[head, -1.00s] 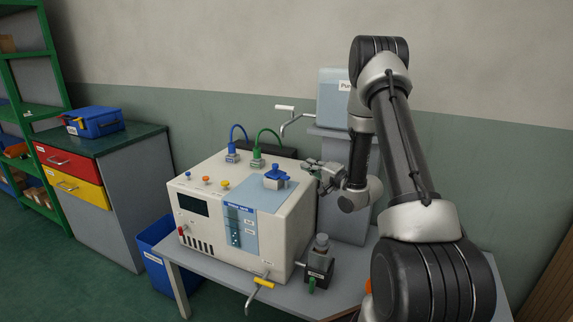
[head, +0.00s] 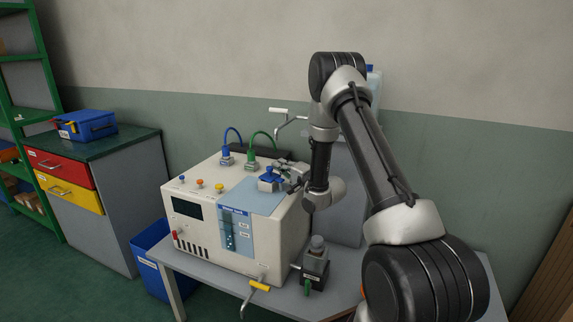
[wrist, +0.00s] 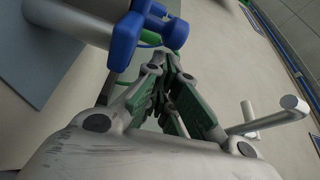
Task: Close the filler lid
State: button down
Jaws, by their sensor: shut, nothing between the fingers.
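The white tank unit (head: 190,238) stands on a grey table. A blue lobed fitting (head: 267,177), apparently the filler lid or its handle, sits on the unit's top right. It shows large at the top of the wrist view (wrist: 176,34), beside a grey cylindrical part (wrist: 85,22). My gripper (head: 283,174) is at the right side of this fitting. In the wrist view its green-padded fingers (wrist: 158,62) are shut and empty, with the tips just below the blue fitting. Whether they touch it, and how far the lid stands open, I cannot tell.
Blue (head: 225,153) and green (head: 252,158) hose fittings stand behind the lid. A grey-handled lever (head: 278,110) rises behind the unit. A yellow-handled valve (head: 259,286) and a small dark device (head: 315,265) are at the front right. A drawer cabinet (head: 120,175) stands left.

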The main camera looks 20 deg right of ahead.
jog(key=shift+s+a, duration=0.2)
